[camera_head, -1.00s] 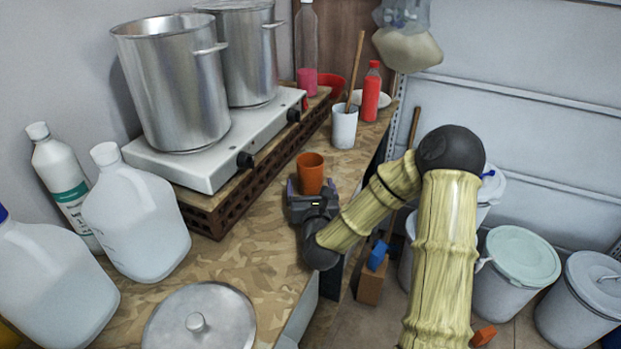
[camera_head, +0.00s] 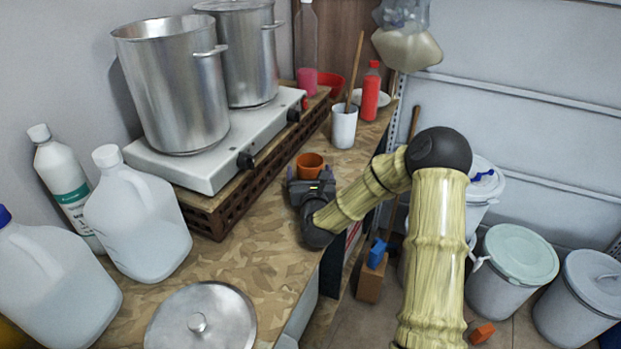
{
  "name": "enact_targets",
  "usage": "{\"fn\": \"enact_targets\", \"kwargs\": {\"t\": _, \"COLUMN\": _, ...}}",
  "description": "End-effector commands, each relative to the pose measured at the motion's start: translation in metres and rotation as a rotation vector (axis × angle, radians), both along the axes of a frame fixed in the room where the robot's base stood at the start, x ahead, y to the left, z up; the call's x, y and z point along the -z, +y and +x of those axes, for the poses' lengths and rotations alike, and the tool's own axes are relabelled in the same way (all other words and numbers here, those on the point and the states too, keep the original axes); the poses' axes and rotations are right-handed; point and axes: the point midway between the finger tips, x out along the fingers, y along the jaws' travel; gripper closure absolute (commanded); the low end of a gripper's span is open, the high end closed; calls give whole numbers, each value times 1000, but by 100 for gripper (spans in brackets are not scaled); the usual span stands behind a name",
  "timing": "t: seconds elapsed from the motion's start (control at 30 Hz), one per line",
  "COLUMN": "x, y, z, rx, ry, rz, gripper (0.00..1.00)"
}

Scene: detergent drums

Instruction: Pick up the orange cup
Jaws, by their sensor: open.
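I cannot tell whether the jaws touch the cup.
A stove (camera_head: 215,160) with two metal pots (camera_head: 172,85) stands at the left. Behind the cup are a white mug (camera_head: 344,128) with a wooden stick and a red bottle (camera_head: 371,95).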

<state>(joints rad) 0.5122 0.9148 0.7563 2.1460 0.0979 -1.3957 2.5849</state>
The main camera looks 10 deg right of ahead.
Motion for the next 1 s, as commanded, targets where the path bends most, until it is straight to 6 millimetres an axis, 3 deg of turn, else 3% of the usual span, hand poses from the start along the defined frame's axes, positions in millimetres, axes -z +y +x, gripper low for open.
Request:
{"fn": "enact_targets", "kwargs": {"t": 0.07, "x": 0, "y": 0, "z": 0, "rx": -1, "ry": 0, "rz": 0, "gripper": 15}}
{"fn": "enact_targets", "kwargs": {"t": 0.33, "x": 0, "y": 0, "z": 0, "rx": 0, "ry": 0, "rz": 0, "gripper": 64}}
{"fn": "enact_targets", "kwargs": {"t": 0.67, "x": -5, "y": 0, "z": 0, "rx": 1, "ry": -2, "rz": 0, "gripper": 64}}
{"fn": "enact_targets", "kwargs": {"t": 0.87, "x": -32, "y": -1, "z": 0, "rx": 1, "ry": -5, "rz": -3, "gripper": 64}}
{"fn": "enact_targets", "kwargs": {"t": 1.0, "x": -61, "y": -1, "z": 0, "rx": 2, "ry": -7, "rz": -2, "gripper": 64}}
